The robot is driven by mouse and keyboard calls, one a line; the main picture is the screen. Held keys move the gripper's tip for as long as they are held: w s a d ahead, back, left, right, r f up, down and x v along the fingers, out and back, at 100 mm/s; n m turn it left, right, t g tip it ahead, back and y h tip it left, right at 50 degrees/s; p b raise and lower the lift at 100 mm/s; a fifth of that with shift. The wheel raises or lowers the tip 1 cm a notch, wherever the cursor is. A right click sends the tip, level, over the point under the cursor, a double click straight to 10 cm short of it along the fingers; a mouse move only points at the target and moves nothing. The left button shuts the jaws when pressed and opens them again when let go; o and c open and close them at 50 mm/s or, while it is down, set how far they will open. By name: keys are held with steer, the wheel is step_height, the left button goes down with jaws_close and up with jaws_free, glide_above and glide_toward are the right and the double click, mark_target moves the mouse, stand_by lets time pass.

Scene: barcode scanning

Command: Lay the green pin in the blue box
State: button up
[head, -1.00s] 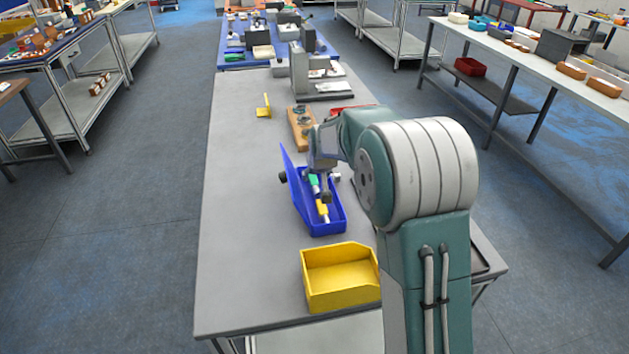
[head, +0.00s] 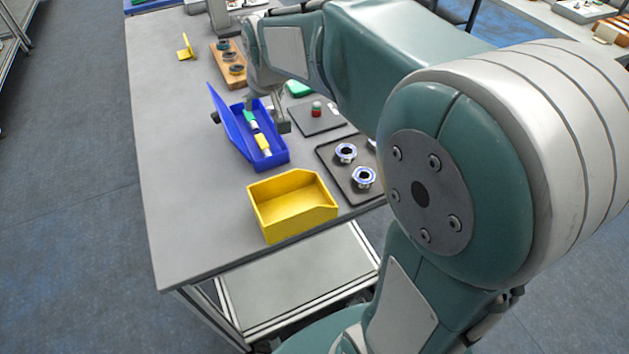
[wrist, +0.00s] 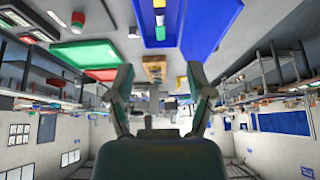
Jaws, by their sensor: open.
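The blue box (head: 277,158) stands open on the grey table with its lid tilted up on the left; its blue surface also shows in the wrist view (wrist: 205,25). A green piece (head: 249,116), which looks like the green pin, is inside at the far end, partly hidden by my gripper. White and yellow parts (head: 262,141) lie in line with it; I cannot tell whether they are joined. My gripper (head: 268,115) is at the box's far right side. In the wrist view, its fingers (wrist: 160,77) are spread with nothing between them.
A yellow bin (head: 292,208) stands in front of the box near the table edge. A dark tray with two ringed parts (head: 346,153) and a pad with a red and green piece (head: 317,108) lie to the right. A wooden block (head: 232,68) is behind. The table's left side is clear.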

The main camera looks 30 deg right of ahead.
steer(key=s, duration=2.4)
steer(key=shift+s+r, duration=0.15)
steer(key=shift+s, duration=0.25)
steer(key=shift+s, duration=0.1)
